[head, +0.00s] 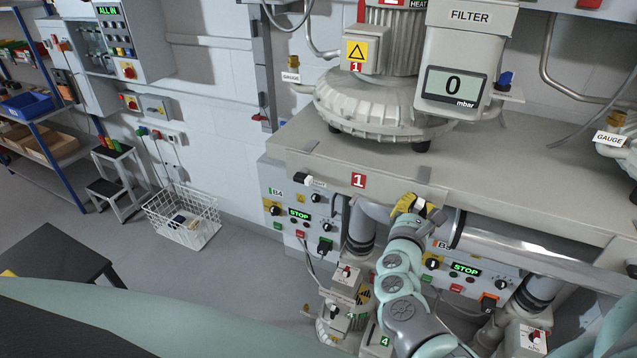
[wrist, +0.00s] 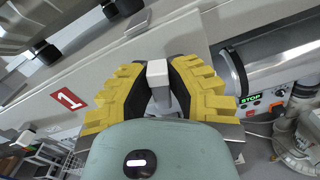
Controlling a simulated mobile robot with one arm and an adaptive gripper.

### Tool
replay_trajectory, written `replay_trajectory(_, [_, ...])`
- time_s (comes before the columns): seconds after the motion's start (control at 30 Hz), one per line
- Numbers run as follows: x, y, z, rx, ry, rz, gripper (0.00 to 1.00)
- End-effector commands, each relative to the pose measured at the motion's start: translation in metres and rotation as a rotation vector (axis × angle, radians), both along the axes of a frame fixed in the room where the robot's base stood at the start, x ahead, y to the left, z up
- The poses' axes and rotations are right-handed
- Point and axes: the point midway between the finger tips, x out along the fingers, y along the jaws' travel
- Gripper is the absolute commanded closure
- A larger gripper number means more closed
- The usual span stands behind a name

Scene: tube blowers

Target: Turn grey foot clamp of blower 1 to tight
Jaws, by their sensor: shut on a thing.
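Blower 1 (head: 375,112), a pale ribbed housing with dark feet, stands on the grey bench top. My gripper (head: 412,205) is at the bench's front edge, right of the red "1" sign. In the wrist view its two yellow ribbed fingers are closed around a small light-grey block-headed lever (wrist: 157,69), which looks like the grey foot clamp. The lever's head sticks up between the fingers, and its lower part is partly hidden by them. In the head view the lever is hidden behind my gripper. Its tight or loose marking cannot be read.
A white-headed lever (head: 303,179) with a label sits at the bench edge further left. The filter box (head: 465,70) reads 0 mbar. A thick grey pipe (head: 520,246) runs under the bench right of my gripper. Control panels with STOP displays are below.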

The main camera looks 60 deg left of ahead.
Motion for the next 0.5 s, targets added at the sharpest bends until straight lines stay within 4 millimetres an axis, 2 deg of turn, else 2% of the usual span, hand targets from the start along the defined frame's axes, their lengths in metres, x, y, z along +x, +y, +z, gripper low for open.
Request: replay_trajectory(0.5, [0.0008,-0.0012,-0.0040,0.056,0.036,-0.001,1.00])
